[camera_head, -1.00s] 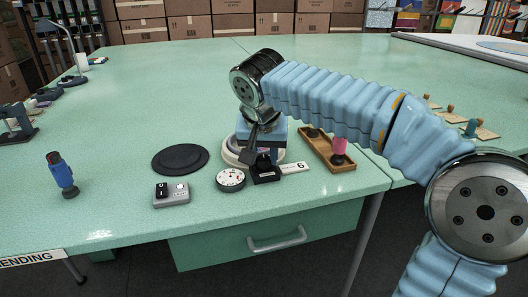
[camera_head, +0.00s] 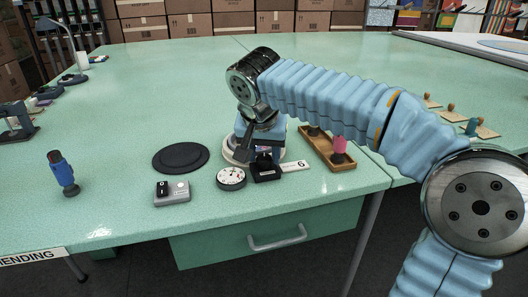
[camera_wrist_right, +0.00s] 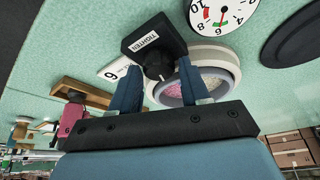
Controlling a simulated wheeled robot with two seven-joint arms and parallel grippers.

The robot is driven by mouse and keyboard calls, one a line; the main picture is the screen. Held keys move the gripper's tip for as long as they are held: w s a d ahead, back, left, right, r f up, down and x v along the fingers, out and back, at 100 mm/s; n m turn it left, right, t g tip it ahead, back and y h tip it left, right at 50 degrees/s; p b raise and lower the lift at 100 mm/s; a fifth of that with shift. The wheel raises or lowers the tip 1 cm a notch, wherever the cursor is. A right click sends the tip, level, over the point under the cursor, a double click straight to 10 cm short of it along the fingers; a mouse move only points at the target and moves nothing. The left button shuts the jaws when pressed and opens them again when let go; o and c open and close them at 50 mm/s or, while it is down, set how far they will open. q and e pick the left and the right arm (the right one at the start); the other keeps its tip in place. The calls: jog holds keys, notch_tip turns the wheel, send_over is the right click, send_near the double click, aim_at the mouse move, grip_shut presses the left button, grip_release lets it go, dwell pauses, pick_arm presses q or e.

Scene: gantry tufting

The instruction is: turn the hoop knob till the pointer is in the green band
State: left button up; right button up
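The hoop knob (camera_wrist_right: 157,66) is dark and stands on a black block labelled TIGHTEN (camera_wrist_right: 151,38) in the right wrist view. My right gripper (camera_wrist_right: 158,72) is open, with one blue finger on each side of the knob and gaps showing. Contact cannot be told. The block (camera_head: 265,170) also shows in the head view, below the right gripper. The round white dial (camera_head: 231,177) lies left of it. My left gripper is out of view.
The pale hoop (camera_wrist_right: 210,62) stands behind the knob. A white card marked 6 (camera_head: 295,167), a wooden tray (camera_head: 342,166) with a pink item, a black disc (camera_head: 180,158) and a grey box (camera_head: 171,193) lie around.

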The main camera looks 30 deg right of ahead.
jog(key=p+v, duration=0.1)
jog(key=v, duration=1.2)
jog(key=shift+s+r, duration=0.15)
jog(key=shift+r, duration=0.15)
jog(key=shift+a, duration=0.1)
